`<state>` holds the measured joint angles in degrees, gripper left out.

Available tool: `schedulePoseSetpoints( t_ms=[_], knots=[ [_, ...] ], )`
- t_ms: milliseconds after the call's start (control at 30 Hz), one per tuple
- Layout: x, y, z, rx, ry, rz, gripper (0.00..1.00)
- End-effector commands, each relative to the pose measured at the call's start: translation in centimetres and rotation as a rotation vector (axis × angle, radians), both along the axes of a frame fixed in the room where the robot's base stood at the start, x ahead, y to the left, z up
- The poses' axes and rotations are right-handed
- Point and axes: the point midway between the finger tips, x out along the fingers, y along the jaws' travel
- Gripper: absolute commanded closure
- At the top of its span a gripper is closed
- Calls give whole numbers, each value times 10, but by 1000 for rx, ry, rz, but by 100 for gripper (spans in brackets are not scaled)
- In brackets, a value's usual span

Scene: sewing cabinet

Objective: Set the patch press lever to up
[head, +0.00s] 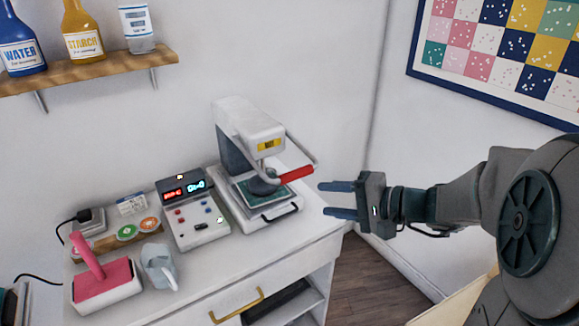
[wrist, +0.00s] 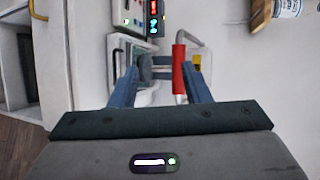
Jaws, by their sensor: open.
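The patch press (head: 247,130) is a white machine on the cabinet top against the wall. Its lever is a grey bar with a red handle (head: 296,174) that sticks out at the press's right front, roughly level with the round press head. A green patch plate (head: 262,191) lies under the head. My gripper (head: 338,201) is open and empty, just right of the red handle, its fingers pointing left at the press. In the wrist view the red handle (wrist: 179,70) shows upright ahead of the open fingers, nearer the right one; contact cannot be told.
A control box (head: 193,215) with lit displays stands left of the press. A shelf (head: 90,72) with bottles hangs above.

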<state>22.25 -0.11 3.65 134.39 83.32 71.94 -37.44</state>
Motion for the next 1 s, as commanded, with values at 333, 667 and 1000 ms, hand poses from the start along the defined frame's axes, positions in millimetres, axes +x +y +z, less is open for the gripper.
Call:
schedulePoseSetpoints(
  t_ms=[333, 667, 1000],
  knots=[
    [34, -10, 10, 113, -73, -98, 57],
    [68, 45, 0, 113, -70, -95, 57],
    [98, 89, -10, 111, -70, -98, 57]
  ],
)
